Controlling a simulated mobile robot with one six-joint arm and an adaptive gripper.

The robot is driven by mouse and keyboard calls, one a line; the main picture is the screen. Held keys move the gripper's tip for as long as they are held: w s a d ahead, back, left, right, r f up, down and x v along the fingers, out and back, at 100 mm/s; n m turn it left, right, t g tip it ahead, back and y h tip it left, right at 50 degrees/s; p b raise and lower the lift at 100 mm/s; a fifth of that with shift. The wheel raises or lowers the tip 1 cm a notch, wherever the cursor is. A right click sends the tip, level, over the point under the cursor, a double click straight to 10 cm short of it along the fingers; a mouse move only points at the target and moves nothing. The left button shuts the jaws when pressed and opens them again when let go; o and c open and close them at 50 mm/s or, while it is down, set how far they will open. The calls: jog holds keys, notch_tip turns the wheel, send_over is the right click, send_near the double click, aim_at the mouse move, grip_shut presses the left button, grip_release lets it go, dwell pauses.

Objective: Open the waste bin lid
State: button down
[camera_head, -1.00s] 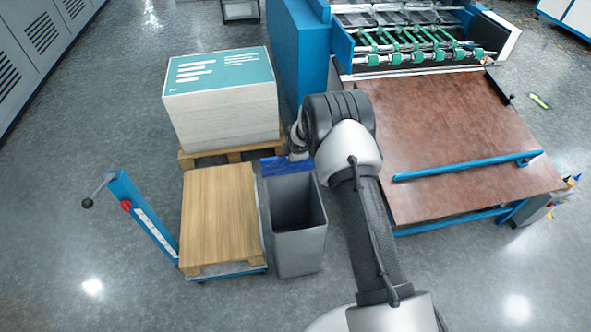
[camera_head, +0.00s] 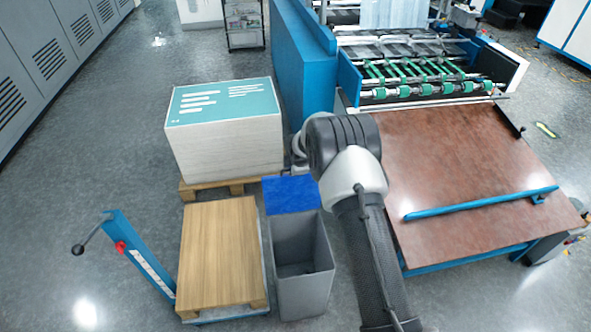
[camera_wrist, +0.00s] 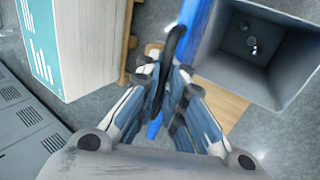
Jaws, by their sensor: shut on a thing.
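The waste bin (camera_head: 305,297) is a grey, open-topped box in the lower middle of the head view. Its blue lid (camera_head: 292,195) is raised at the bin's far side, with its flat face showing, and the opening is uncovered. In the wrist view the bin (camera_wrist: 290,75) is at the upper right, and the lid (camera_wrist: 196,30) shows nearly edge-on as a blue strip. My gripper (camera_wrist: 164,76) is shut on a thin black handle (camera_wrist: 172,50) at the lid. In the head view my arm mostly hides the gripper.
A low cart with a wooden board (camera_head: 220,250) stands close left of the bin. A paper stack (camera_head: 225,140) on a pallet is behind it. A machine with a brown table (camera_head: 460,180) is on the right. Small bits lie on the bin's floor.

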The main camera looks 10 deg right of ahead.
jog(key=c, duration=1.8)
grip_release()
jog(key=shift+o, duration=0.2)
jog(key=v, duration=1.2)
jog(key=shift+r, duration=0.2)
